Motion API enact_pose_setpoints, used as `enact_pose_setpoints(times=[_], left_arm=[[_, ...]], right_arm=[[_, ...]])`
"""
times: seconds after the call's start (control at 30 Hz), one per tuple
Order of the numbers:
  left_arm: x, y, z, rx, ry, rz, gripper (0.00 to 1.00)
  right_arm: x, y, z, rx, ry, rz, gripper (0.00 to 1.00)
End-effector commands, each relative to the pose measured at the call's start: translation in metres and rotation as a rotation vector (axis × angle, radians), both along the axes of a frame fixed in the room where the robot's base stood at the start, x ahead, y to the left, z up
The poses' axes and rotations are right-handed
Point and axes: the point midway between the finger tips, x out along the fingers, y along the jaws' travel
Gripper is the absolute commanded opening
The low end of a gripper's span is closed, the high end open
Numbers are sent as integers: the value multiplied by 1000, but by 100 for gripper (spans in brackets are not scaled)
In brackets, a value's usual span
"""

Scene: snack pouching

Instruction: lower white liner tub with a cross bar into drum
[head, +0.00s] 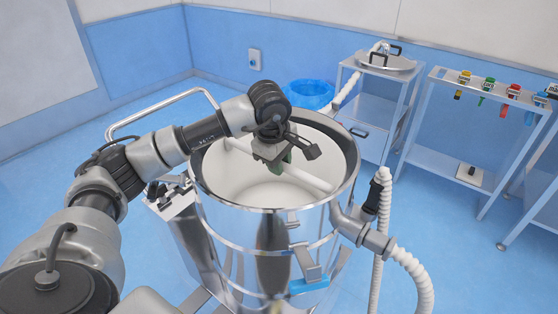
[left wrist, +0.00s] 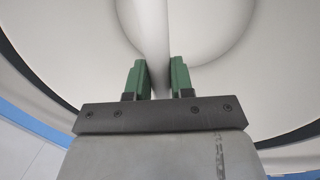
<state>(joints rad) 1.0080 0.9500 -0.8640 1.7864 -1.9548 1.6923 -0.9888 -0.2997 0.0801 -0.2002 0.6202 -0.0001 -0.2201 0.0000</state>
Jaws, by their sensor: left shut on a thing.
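The white liner tub (head: 250,183) sits inside the steel drum (head: 270,228), its white inner wall and floor showing within the drum's rim in the head view. Its white cross bar (head: 308,179) spans the opening. My left gripper (head: 285,160) is over the drum's mouth, with its green fingers at the bar. In the left wrist view the green fingers (left wrist: 158,80) stand on either side of the cross bar (left wrist: 155,35) and are shut on it. The tub's outer side is hidden by the drum. My right gripper is not in view.
A white hose (head: 413,275) and a valve (head: 365,235) join the drum's right side. Behind stand a steel cart with a lid (head: 385,62), a blue-lined bin (head: 310,93) and a rack (head: 490,90) with coloured tools. Blue floor (head: 150,110) is open at the left.

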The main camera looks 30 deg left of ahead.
Motion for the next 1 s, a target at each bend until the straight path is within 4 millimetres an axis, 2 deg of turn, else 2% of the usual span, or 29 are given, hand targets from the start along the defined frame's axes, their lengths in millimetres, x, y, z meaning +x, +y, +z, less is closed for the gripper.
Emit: enact_pose_setpoints(times=[0.37, 0.4, 0.57, 0.87, 1.0], left_arm=[[0, 0, -1, 0, -2, 1, 0], [0, 0, -1, 0, -2, 0, 29], [0, 0, -1, 0, -1, 0, 52], [0, 0, 0, 0, 0, 0, 52], [-2, 0, 14, 0, -4, 0, 52]], right_arm=[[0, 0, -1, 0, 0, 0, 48], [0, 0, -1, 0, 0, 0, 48], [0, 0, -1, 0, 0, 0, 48], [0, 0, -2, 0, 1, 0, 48], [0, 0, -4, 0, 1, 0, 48]])
